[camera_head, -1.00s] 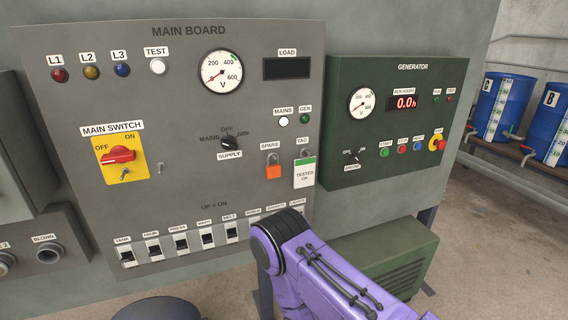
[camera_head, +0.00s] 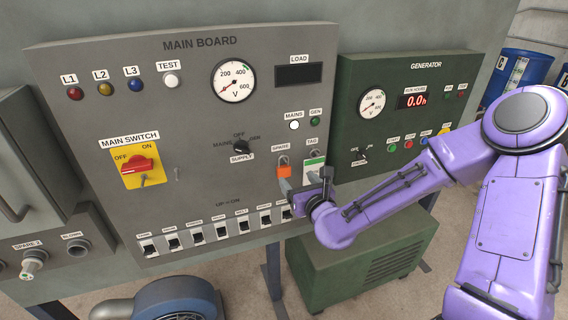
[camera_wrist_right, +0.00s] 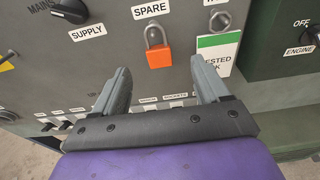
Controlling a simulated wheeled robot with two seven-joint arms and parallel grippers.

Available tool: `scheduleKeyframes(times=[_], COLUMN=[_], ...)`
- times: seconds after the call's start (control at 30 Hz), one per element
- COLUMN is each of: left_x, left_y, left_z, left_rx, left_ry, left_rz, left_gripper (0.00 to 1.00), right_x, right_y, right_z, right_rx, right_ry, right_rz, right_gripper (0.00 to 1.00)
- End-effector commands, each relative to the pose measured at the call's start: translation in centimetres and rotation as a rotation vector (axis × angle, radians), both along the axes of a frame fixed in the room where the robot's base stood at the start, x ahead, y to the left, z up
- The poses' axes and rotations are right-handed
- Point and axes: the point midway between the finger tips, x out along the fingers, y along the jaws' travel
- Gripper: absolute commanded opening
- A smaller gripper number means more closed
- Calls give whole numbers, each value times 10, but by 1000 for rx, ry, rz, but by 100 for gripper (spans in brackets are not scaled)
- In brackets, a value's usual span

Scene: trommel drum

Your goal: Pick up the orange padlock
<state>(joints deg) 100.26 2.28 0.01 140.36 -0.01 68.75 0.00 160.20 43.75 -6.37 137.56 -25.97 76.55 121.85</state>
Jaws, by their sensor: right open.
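The orange padlock (camera_head: 284,172) hangs by its grey shackle under the SPARE label on the main board (camera_head: 200,110). In the right wrist view the padlock (camera_wrist_right: 159,56) shows whole, beyond the fingertips and roughly midway between them. My right gripper (camera_wrist_right: 164,75) is open, with its two grey fingers apart and nothing between them. In the head view my right gripper (camera_head: 300,187) is just below and right of the padlock, partly hidden by its own wrist. My left gripper is not in view.
A white and green tag (camera_head: 313,170) hangs right of the padlock, close to the right finger. A row of switches (camera_head: 218,232) lies below. The green generator panel (camera_head: 408,115) stands to the right, and the red main switch (camera_head: 137,165) is left.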

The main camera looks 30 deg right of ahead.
Motion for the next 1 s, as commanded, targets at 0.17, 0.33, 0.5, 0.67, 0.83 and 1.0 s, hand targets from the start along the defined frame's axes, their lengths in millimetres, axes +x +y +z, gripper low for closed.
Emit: scheduleKeyframes(times=[0.17, 0.33, 0.5, 0.67, 0.83, 1.0], left_x=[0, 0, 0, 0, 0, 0], left_y=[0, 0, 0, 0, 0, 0], left_z=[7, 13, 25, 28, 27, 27], left_rx=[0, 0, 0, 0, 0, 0], left_ry=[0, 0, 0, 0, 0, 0], left_rz=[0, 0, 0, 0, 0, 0], left_gripper=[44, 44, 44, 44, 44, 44], right_x=[30, 47, 73, 87, 88, 88], right_y=[-8, -10, -13, -16, -16, -16], right_z=[-6, -10, -18, -23, -23, -23], right_rx=[-4, -7, -10, -5, -4, -5], right_ry=[4, 7, 7, 5, 5, 5], right_rz=[-1, 1, 1, 1, 1, 1], right_gripper=[74, 74, 74, 74, 74, 26])
